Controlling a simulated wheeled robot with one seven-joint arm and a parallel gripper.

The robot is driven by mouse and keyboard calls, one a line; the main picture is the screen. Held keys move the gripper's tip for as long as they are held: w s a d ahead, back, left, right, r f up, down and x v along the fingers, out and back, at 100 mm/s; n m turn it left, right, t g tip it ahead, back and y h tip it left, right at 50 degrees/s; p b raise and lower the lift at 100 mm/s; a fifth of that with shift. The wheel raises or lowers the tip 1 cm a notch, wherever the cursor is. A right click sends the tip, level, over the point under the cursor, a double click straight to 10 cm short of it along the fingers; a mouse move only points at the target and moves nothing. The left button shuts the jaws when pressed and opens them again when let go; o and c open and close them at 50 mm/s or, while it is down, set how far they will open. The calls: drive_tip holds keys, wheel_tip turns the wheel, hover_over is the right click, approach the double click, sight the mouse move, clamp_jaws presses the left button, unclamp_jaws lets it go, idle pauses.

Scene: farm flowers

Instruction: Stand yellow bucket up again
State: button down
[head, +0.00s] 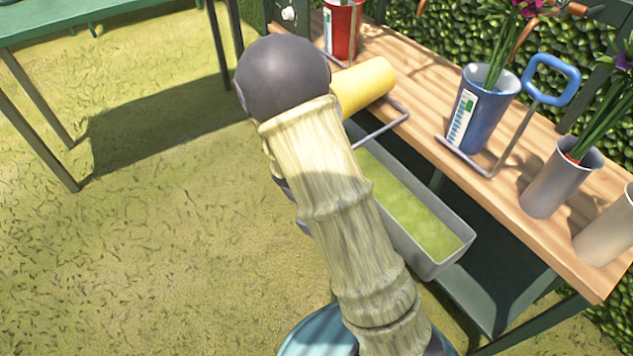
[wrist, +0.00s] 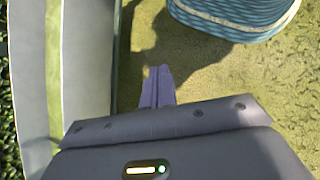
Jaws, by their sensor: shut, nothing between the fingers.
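The yellow bucket (head: 366,86) lies on its side on the wooden bench (head: 415,65), near the bench's front edge. Its left part is hidden behind my arm in the head view, and the bucket does not show in the wrist view. My gripper (wrist: 158,72) shows in the wrist view with its fingers together, empty, above the grassy ground. In the head view my arm hides the gripper, so its exact distance from the bucket cannot be told.
A red bucket (head: 341,30) stands behind the yellow one. A blue bucket (head: 484,110) with flowers, metal bracket frames and a grey pot (head: 557,180) stand to the right. A grey trough (head: 437,240) sits below the bench front; it also fills the left of the wrist view (wrist: 88,60). Open grass lies left.

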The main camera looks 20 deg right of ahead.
drive_tip(key=w+a+f+n+t+h, duration=0.4)
drive_tip(key=w+a+n+t+h, duration=0.5)
drive_tip(key=h, duration=1.1)
drive_tip(key=w+n+t, duration=0.1)
drive_tip(key=n+t, duration=0.2)
drive_tip(key=n, duration=0.3)
drive_tip(key=shift+a+f+t, duration=0.15)
drive_tip(key=shift+f+t, duration=0.25)
drive_tip(key=shift+w, duration=0.15)
drive_tip(key=a+r+b+x, duration=0.1)
drive_tip(key=r+b+x, duration=0.1)
drive_tip(key=x, duration=1)
drive_tip(key=shift+s+r+b, duration=0.25)
drive_tip(key=shift+r+b, duration=0.05)
drive_tip(key=shift+b, duration=0.55)
drive_tip(key=shift+r, duration=0.15)
